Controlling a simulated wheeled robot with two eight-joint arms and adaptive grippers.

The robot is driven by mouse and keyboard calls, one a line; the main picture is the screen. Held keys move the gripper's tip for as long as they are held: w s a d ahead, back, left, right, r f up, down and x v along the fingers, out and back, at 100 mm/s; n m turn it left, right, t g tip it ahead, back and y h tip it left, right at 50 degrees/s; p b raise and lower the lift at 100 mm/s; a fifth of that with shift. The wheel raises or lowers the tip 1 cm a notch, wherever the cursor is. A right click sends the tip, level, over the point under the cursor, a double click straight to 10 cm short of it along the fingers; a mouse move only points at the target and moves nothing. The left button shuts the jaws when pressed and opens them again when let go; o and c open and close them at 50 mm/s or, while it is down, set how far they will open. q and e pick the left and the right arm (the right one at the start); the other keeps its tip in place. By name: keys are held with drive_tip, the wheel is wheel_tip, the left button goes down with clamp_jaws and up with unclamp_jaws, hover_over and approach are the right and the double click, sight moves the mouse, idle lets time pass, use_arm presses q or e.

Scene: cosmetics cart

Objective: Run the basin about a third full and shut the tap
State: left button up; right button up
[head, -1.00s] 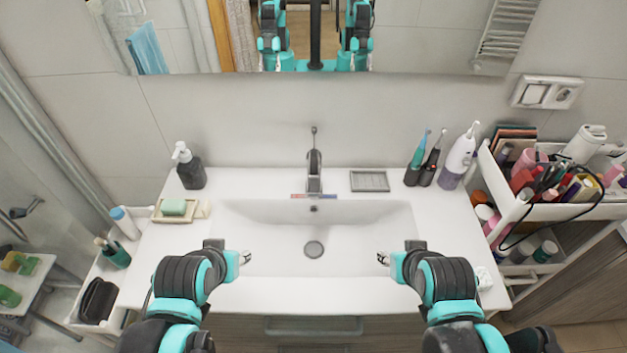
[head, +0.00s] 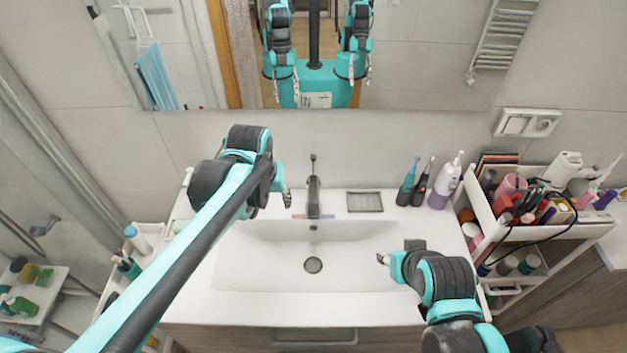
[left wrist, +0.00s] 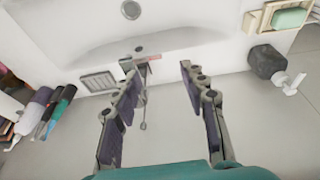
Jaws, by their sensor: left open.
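The white basin (head: 262,262) shows its bare floor and round drain (head: 313,265); I see no water in it. The dark grey tap (head: 313,197) stands at the back middle, with a thin lever on top. No stream shows under it. My left gripper (head: 286,200) is open and empty, just left of the tap and apart from it. In the left wrist view the tap (left wrist: 128,66) and its lever lie by one finger of the left gripper (left wrist: 163,72). My right gripper (head: 383,259) hangs over the basin's right side; its jaws are too small to read.
A soap dish (left wrist: 262,17) and dark pump bottle (left wrist: 266,62) stand by the basin. A metal soap grid (head: 365,201), toothbrushes (head: 408,182) and a white flosser (head: 446,182) are right of the tap. A loaded cart (head: 490,217) stands at right. A mirror (head: 420,60) hangs behind.

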use_arm(q)
drive_tip(key=g+p, duration=0.2)
drive_tip(key=p, duration=0.3)
approach(313, 197)
drive_tip(key=s+a+r, duration=0.2)
drive_tip(key=a, duration=0.1)
drive_tip(key=shift+g+y, duration=0.3)
drive_tip(key=shift+g, duration=0.2)
drive_tip(key=w+d+f+p, duration=0.2)
drive_tip(key=w+d, duration=0.1)
drive_tip(key=shift+d, duration=0.15)
drive_tip(key=shift+d+f, duration=0.15)
drive_tip(key=shift+f, duration=0.45)
wheel_tip(313, 197, down, 7)
drive_tip(key=shift+f, duration=0.15)
drive_tip(key=shift+c, duration=0.4)
clamp_jaws()
